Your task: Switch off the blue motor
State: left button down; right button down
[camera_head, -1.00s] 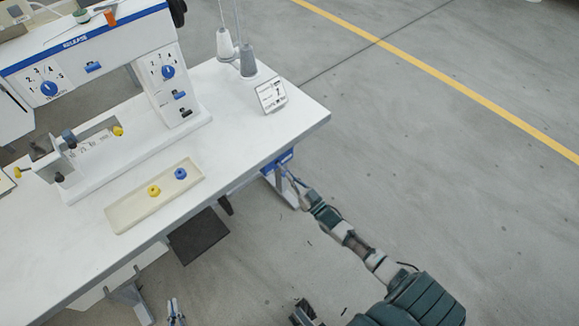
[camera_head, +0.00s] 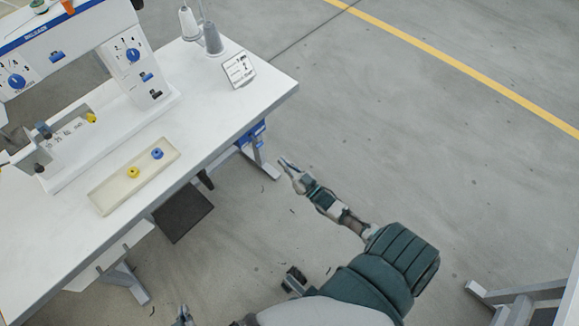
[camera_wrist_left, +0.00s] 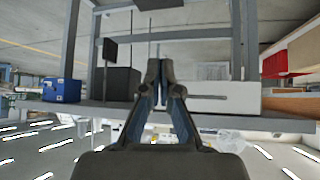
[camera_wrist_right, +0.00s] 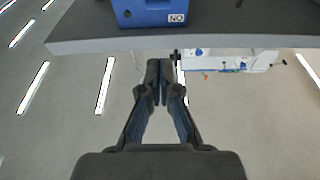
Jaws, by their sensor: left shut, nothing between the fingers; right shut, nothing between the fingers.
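The blue motor (camera_head: 252,134) hangs under the right end of the white table, partly hidden by the tabletop. In the right wrist view, which looks upside down, it is a blue box (camera_wrist_right: 150,12) at the top, cut off by the frame, with a small white label (camera_wrist_right: 176,18) that seems to read ON inverted. In the left wrist view a blue box (camera_wrist_left: 62,90) hangs at the left. My right gripper (camera_head: 285,163) is shut and empty, to the right of and apart from the motor. My left gripper (camera_head: 184,314) is shut and empty near the bottom edge.
A table leg (camera_head: 260,160) stands below the motor. Floor to the right is clear; a metal frame (camera_head: 520,295) is at lower right.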

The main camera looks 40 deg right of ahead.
pick_arm(q)
jog(key=shift+s, duration=0.15)
pick_arm(e)
jog(key=shift+v, duration=1)
jog(key=shift+f, duration=0.1)
